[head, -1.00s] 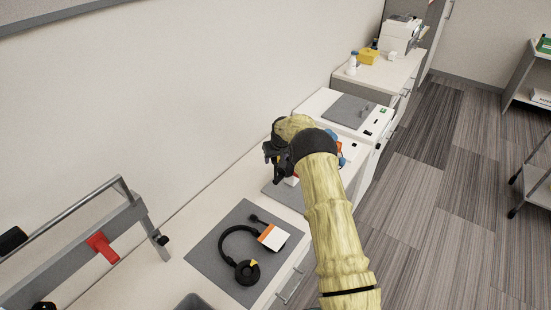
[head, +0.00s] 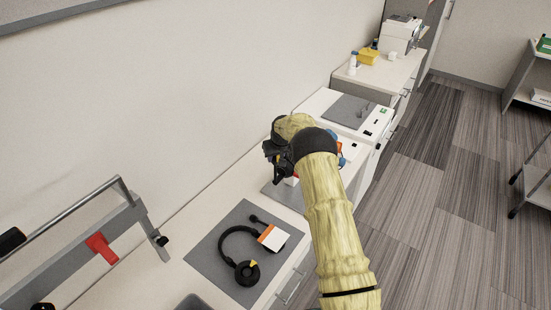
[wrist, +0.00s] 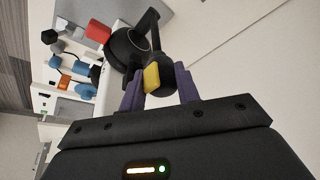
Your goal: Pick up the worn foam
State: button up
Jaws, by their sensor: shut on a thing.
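My gripper (head: 277,158) is above the counter in the head view, its fingers dark and small there. In the wrist view my gripper (wrist: 160,92) has its two purple fingers closed on either side of a small rounded black thing with a yellow patch, which I take to be the worn foam (wrist: 168,76). A thin black boom runs up behind it, beside a large round black ear cup (wrist: 122,48). I cannot tell whether the foam is still joined to the boom. The head view does not show the foam clearly.
A black headset (head: 247,272) with a white and orange card (head: 273,237) lies on a grey mat (head: 211,246). A grey rail with a red clamp (head: 101,248) stands at left. Blue parts (wrist: 84,90) and a red block (wrist: 98,31) lie beyond the gripper.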

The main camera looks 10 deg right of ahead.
notch_tip(320, 180, up, 9)
jog(key=b, duration=0.3)
jog(key=shift+f+b, duration=0.2)
jog(key=shift+b, duration=0.1)
jog(key=shift+r, duration=0.55)
jog(key=shift+f, duration=0.1)
